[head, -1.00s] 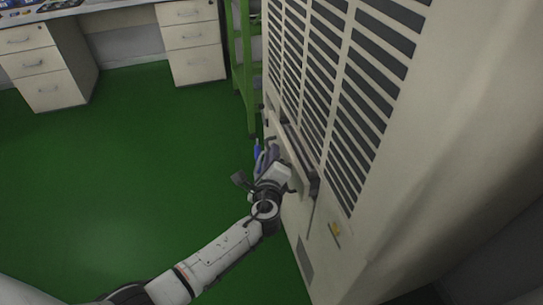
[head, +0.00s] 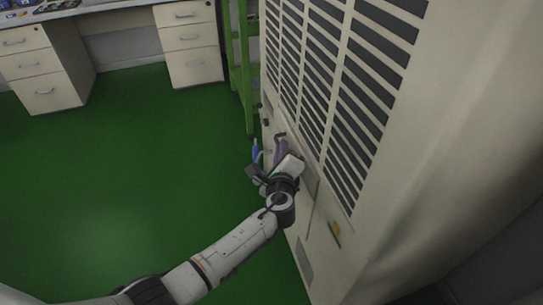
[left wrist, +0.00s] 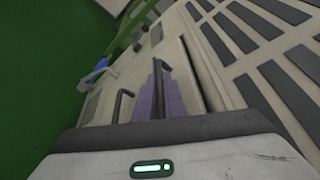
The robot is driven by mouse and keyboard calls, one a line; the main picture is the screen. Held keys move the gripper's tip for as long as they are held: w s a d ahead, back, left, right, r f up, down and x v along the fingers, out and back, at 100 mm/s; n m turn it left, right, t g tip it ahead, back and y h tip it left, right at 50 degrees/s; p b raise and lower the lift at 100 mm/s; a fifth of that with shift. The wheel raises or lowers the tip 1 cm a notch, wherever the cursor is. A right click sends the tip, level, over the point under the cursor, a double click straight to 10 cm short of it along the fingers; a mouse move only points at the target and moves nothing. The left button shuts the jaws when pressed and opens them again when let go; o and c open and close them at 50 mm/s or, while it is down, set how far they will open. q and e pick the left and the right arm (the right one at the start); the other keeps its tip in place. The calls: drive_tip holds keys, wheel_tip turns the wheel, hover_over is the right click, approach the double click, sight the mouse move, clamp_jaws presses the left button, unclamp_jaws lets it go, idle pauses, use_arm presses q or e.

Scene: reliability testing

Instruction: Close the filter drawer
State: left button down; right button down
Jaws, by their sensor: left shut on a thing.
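The filter drawer (head: 309,178) is a beige panel low on the side of the large beige cabinet. In the head view it looks flush or nearly flush with the cabinet face; my gripper and wrist partly cover it. My left gripper (head: 280,146) is at the drawer front, shut on the drawer's handle, though the grip itself is mostly hidden in the head view. In the left wrist view the purple-grey fingers (left wrist: 158,98) sit close to the drawer front, with dark handle bars (left wrist: 122,104) beside them. My right gripper is not in view.
The cabinet (head: 440,150) with dark louvred slots fills the right side. A green shelf frame (head: 244,70) stands behind it. White drawer units (head: 190,45) are at the back. A blue thing (head: 256,150) shows beyond my gripper. The green floor (head: 130,180) at left is clear.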

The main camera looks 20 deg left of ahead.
use_arm(q)
drive_tip(key=shift+d+r, duration=0.1)
drive_tip(key=shift+d, duration=0.1)
drive_tip(key=c, duration=2.1)
unclamp_jaws()
drive_tip(key=shift+w+d, duration=0.1)
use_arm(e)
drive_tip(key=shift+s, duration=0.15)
use_arm(q)
drive_tip(key=p+v, duration=0.2)
drive_tip(key=v, duration=0.8)
drive_tip(key=shift+s+p, duration=0.25)
drive_tip(key=shift+p, duration=0.1)
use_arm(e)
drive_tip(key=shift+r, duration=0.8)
